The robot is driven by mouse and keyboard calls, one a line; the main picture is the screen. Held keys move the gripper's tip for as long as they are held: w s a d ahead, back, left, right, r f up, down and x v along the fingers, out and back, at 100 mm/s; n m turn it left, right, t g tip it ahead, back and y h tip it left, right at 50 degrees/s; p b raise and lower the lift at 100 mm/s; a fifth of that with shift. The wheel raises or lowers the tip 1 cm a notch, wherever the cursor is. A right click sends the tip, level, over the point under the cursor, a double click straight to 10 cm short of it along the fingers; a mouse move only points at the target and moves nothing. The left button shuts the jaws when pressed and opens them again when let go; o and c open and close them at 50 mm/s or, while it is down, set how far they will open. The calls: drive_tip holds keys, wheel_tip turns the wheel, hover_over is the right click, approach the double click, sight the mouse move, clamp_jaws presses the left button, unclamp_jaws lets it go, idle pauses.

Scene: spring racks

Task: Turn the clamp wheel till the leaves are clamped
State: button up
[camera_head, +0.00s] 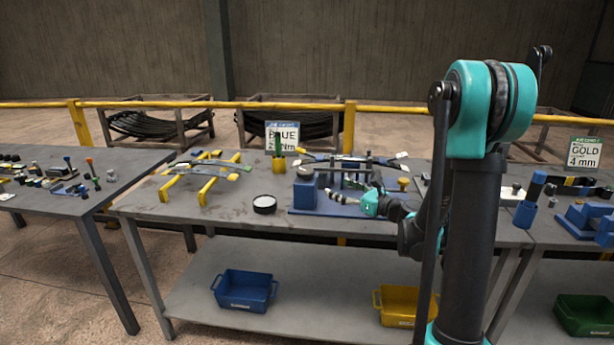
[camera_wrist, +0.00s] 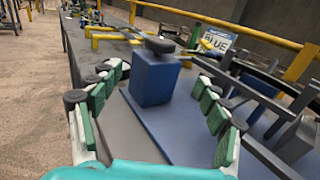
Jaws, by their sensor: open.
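The clamp fixture has a blue base (camera_head: 330,207) on the middle table, and its base also shows in the wrist view (camera_wrist: 185,130). A dark, round clamp wheel (camera_head: 305,171) sits on top of a blue block at the fixture's left end; it shows in the wrist view (camera_wrist: 160,45) ahead of my fingers. Long dark leaves (camera_head: 345,160) lie across the fixture's top. My gripper (camera_head: 368,202) is in front of the fixture, right of the wheel. In the wrist view my gripper (camera_wrist: 160,84) has its green-padded fingers spread wide, apart from the wheel. Nothing is between the pads' tips but the block beyond.
Yellow stands (camera_head: 205,190) with leaves and a black round dish (camera_head: 265,204) are left of the fixture. A sign reading BLUE (camera_head: 283,133) stands behind. Blue (camera_head: 244,291) and yellow (camera_head: 400,305) bins sit on the lower shelf. The table's front is mostly clear.

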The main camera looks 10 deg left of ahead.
sight(305, 174)
drive_tip(key=x, duration=1.5)
drive_tip(key=shift+w+a, duration=0.15)
drive_tip(key=shift+a, duration=0.05)
drive_tip(key=c, duration=1.2)
drive_tip(key=shift+o, duration=0.2)
drive_tip(key=shift+m+t+h, duration=0.3)
drive_tip(key=shift+t, duration=0.1)
drive_tip(key=m+t+h, duration=0.4)
drive_tip(key=h, duration=0.1)
drive_tip(key=shift+a+m+h, duration=0.2)
drive_tip(key=shift+m+h, duration=0.1)
drive_tip(key=m+t+h, duration=0.1)
drive_tip(key=m+h, duration=0.1)
drive_tip(key=h, duration=0.2)
drive_tip(key=m+t+h, duration=0.1)
drive_tip(key=m+h, duration=0.2)
drive_tip(key=h, duration=0.1)
drive_tip(key=shift+d, duration=0.15)
drive_tip(key=shift+m+h, duration=0.4)
